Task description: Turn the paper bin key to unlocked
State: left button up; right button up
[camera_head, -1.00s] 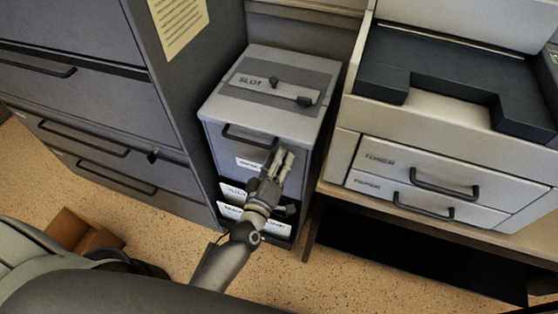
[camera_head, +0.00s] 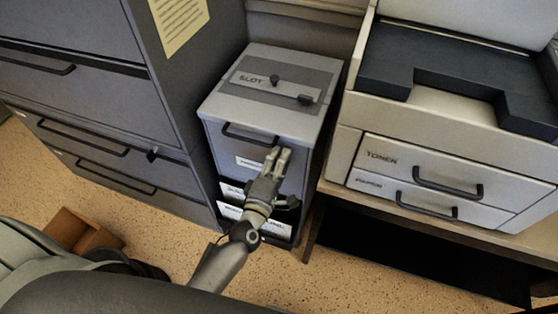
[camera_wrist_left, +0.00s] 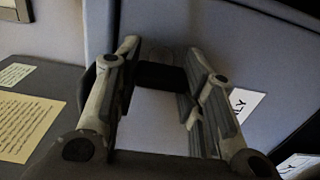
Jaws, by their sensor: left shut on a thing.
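The paper bin (camera_head: 216,112) is a grey cabinet with a top panel marked SLOT, a dark front handle (camera_head: 250,137) and white labels below. My left gripper (camera_head: 277,152) is at the upper right of its front, its fingers pointing at the panel. In the left wrist view the two fingers stand on either side of a small dark block (camera_wrist_left: 160,76) against the front panel, which looks like the key. The gripper is shut on it. The fingers hide the key in the head view, and its lock marks cannot be read. My right gripper is not in view.
A grey filing cabinet (camera_head: 180,95) with a yellow notice (camera_head: 178,22) stands close on the left. A printer (camera_head: 350,150) with toner and paper drawers sits on a table at the right. An open brown box (camera_head: 75,232) lies on the floor at the left.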

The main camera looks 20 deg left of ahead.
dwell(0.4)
pick_arm(q)
jog(key=o, duration=1)
jog(key=s, duration=1.2)
jog(key=shift+a, duration=0.2)
jog(key=shift+f, duration=0.1)
